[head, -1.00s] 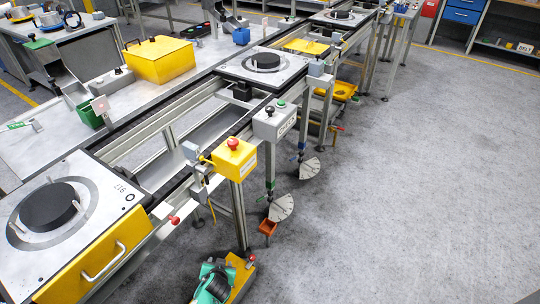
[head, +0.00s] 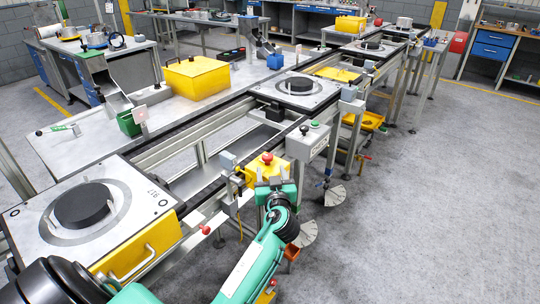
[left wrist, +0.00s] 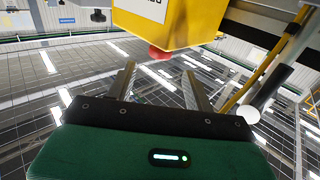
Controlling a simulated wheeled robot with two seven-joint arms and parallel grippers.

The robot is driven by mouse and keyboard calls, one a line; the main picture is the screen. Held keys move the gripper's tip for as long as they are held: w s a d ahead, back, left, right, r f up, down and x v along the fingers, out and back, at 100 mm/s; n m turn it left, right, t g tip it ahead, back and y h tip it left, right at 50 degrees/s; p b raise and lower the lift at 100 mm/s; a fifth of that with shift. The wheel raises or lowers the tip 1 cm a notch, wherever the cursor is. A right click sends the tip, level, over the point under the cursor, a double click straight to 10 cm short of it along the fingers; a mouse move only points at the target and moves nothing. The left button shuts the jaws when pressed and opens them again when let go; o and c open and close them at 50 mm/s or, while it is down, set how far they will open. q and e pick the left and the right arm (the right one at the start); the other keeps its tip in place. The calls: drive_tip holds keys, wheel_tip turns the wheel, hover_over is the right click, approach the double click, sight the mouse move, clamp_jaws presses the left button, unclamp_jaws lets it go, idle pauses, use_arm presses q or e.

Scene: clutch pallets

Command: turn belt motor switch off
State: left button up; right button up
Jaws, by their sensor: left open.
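A grey switch box (head: 308,142) with a black knob and a green button is mounted on the near side of the conveyor. Left of it is a yellow box (head: 266,171) with a red mushroom button (head: 267,158). My left gripper (head: 273,182) is in front of the yellow box and partly covers it. In the left wrist view, the gripper (left wrist: 160,86) is open and empty, its fingers apart. The yellow box (left wrist: 168,22) and its red button (left wrist: 160,53) are just beyond the fingertips. The grey box is not identifiable there. My right gripper is not in view.
The conveyor carries pallets with black discs, the nearest pallet (head: 120,199) at the left. The floor at right is clear.

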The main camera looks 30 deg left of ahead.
sight(268, 160)
use_arm(q)
drive_tip(key=p+x, duration=0.1)
drive_tip(key=x, duration=0.7)
drive_tip(key=shift+p, duration=0.35)
drive_tip(key=shift+w+a, duration=0.2)
drive_tip(key=shift+w, duration=0.05)
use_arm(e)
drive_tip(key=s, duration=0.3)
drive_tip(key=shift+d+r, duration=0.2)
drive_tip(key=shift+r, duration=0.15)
use_arm(q)
drive_tip(key=shift+f, duration=0.1)
drive_tip(key=c, duration=0.9)
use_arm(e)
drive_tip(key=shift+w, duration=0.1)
